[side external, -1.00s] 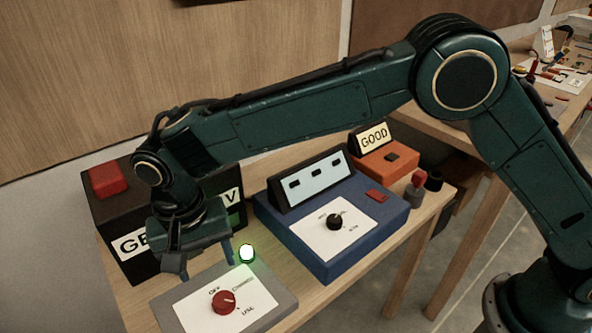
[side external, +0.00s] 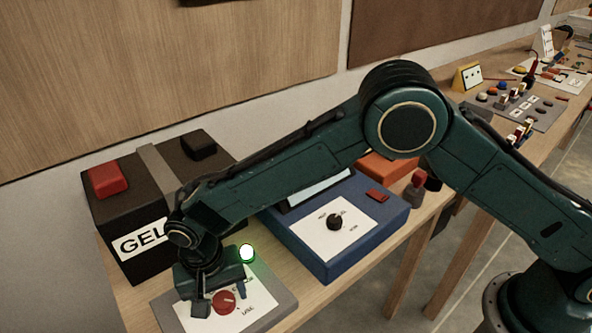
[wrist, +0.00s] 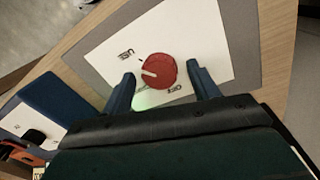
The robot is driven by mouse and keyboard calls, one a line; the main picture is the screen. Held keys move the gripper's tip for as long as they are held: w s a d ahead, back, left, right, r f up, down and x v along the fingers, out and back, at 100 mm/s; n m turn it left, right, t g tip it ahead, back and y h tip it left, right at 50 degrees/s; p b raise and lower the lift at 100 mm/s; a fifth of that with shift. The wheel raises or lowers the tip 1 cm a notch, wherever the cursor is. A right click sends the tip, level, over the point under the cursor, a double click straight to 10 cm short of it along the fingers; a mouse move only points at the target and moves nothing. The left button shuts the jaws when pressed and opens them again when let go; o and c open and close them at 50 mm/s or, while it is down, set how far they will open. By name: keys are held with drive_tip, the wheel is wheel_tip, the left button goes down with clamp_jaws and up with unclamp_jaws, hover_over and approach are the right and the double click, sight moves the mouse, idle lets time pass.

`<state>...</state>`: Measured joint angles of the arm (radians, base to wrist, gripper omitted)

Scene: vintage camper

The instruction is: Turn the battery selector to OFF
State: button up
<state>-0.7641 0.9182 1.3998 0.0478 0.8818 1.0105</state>
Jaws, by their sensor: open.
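The battery selector is a red round knob (side external: 223,301) on a white label plate over a grey panel (side external: 284,304). In the wrist view the knob (wrist: 160,68) has a white pointer mark on its left side, between the USE word (wrist: 127,52) and a partly hidden middle word. The OFF word (wrist: 173,88) shows below right of the knob. My gripper (side external: 221,299) is low over the panel with its jaws open. In the wrist view its fingertips (wrist: 160,74) stand either side of the knob's lower part, with gaps; I cannot tell their exact height.
A lit green lamp (side external: 246,252) stands at the panel's back edge. A black battery box (side external: 150,170) with a red terminal is behind left. A blue unit (side external: 345,265) with a black knob is at the right, an orange unit (side external: 385,164) beyond it.

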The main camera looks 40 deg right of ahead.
drive_tip(key=c, duration=1)
drive_tip(key=shift+o, duration=0.2)
